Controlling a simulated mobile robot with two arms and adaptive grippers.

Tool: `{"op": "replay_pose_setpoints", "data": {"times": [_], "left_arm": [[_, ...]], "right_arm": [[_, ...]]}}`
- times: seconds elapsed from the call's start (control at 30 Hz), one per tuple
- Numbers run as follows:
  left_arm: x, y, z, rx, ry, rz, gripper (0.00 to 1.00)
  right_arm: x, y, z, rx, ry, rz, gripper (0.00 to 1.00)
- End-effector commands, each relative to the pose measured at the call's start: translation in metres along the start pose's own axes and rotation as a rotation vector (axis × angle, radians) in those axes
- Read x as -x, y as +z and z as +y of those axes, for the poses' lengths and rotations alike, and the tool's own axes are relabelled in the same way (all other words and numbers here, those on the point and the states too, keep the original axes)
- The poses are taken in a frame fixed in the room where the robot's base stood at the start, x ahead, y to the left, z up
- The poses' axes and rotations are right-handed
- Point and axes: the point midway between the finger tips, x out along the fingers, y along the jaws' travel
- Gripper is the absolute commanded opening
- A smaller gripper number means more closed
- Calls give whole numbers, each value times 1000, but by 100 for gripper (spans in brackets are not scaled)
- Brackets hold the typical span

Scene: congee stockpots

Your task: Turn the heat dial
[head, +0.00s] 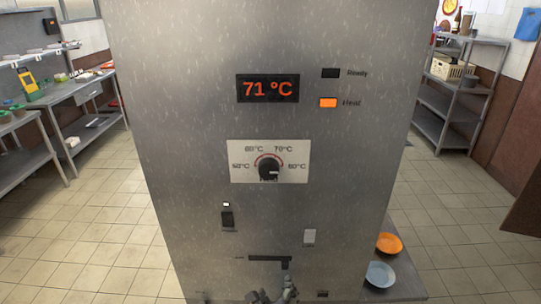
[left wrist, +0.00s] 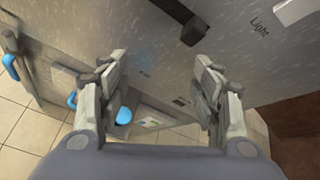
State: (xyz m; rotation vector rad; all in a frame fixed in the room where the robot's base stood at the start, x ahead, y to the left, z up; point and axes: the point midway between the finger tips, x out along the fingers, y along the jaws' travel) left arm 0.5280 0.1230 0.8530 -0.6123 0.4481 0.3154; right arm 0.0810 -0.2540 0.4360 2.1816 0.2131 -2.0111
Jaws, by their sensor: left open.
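The heat dial (head: 268,168) is a round dark knob on a pale plate (head: 238,178) with temperature labels around it, in the middle of a tall metal cabinet front (head: 190,120). A light mark shows on the knob's right side; exactly where it points is hard to tell. The display (head: 267,88) above reads 71 °C. My left gripper (head: 272,296) is at the bottom edge of the head view, well below the dial and apart from it. In the left wrist view its fingers (left wrist: 162,80) are spread with nothing between them. My right gripper is not in view.
A black bar handle (head: 266,258) sits just above my left gripper. An orange "Heat" lamp (head: 328,103) is lit; the "Ready" lamp (head: 330,73) is dark. A dark switch (head: 227,219) and a light switch (head: 309,237) lie below the dial.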

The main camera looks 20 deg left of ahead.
Motion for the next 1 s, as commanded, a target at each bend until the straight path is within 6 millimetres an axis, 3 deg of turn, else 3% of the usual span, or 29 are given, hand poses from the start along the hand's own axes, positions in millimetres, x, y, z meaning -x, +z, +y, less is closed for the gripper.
{"op": "replay_pose_setpoints", "data": {"times": [0.03,0.1,0.2,0.3,0.43,0.53,0.63,1.0], "left_arm": [[27,47,-38,-94,-45,-78,59],[61,95,-74,-222,-76,-182,59],[110,154,-110,-361,-91,-316,59],[152,198,-130,-454,-82,-420,59],[188,231,-140,-521,-61,-499,59],[199,243,-142,-543,-51,-526,59],[196,250,-144,-552,-46,-535,59],[138,281,-157,-551,-45,-533,59]], "right_arm": [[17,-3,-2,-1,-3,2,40],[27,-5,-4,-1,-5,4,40],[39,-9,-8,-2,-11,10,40],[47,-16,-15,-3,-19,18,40],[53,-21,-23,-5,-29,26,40],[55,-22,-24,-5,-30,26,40],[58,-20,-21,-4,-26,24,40],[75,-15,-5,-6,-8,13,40]]}}
